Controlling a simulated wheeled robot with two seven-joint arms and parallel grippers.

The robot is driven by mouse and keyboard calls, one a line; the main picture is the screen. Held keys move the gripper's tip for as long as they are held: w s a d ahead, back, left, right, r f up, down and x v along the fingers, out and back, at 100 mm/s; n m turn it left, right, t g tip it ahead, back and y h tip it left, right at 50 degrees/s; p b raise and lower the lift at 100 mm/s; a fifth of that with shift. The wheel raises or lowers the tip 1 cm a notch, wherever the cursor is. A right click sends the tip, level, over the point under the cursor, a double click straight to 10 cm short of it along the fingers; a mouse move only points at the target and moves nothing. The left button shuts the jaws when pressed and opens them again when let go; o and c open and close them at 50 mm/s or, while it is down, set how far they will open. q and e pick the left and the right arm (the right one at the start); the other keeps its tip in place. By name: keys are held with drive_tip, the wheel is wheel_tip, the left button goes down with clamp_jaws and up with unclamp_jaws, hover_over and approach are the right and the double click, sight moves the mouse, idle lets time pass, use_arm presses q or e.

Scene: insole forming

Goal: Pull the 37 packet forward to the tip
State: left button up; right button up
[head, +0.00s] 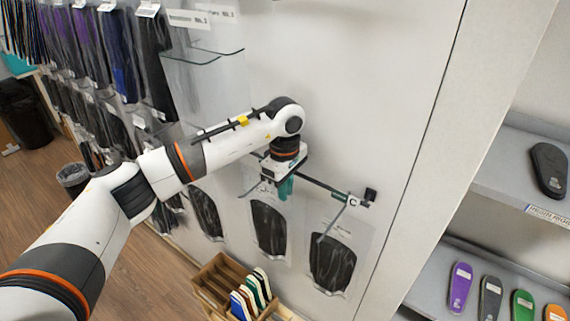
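Several clear packets with dark insoles hang on the wall below a dark rail: a right one (333,268), a middle one (269,228) and a left one (207,212). Their size labels are too small to read, so I cannot tell which is the 37 packet. My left gripper (286,188), with teal fingers, is at the rail, just above the middle packet. It points down and forward. Whether its fingers are open, shut or touching a packet is unclear. My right gripper is not in view.
Metal prongs, one at the right (334,220), stick out from the rail (325,188). A wooden box (215,283) with coloured insoles stands below. Shelves (505,170) with insoles are at the right. More hanging packets (120,55) and a glass shelf (203,55) are at the left.

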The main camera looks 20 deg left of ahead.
use_arm(q)
drive_tip(key=shift+f, duration=1.05)
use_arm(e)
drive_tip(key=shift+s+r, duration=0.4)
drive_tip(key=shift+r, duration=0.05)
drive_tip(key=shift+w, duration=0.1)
use_arm(q)
clamp_jaws()
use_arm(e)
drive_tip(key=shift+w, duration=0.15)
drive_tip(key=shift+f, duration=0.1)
